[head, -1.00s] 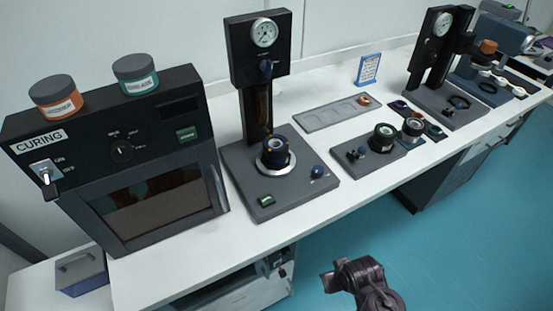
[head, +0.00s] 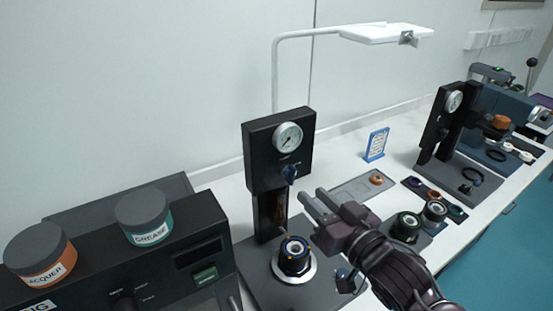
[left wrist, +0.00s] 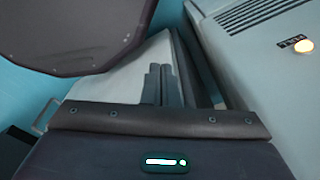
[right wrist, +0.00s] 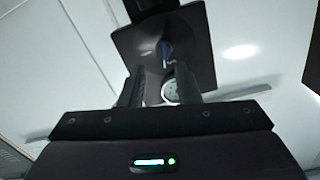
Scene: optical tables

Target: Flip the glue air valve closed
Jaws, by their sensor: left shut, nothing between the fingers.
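The glue station's black column (head: 262,150) carries a round gauge (head: 288,137). The blue valve lever (head: 290,173) is on its front below the gauge; it also shows in the right wrist view (right wrist: 165,50), just beyond the fingers. I cannot tell its exact setting. My right gripper (head: 312,196) is raised in front of the column, below and right of the lever in the head view. Its fingers (right wrist: 157,78) are apart with nothing between them. My left gripper (left wrist: 160,70) shows only in the left wrist view, shut and empty, away from the valve.
A blue-and-dark ring part (head: 294,254) sits on the glue station's base. The curing oven with the lacquer jar (head: 40,258) and grease jar (head: 144,217) is at left. A second gauge station (head: 445,125) stands at right. A white lamp (head: 385,34) overhangs the back.

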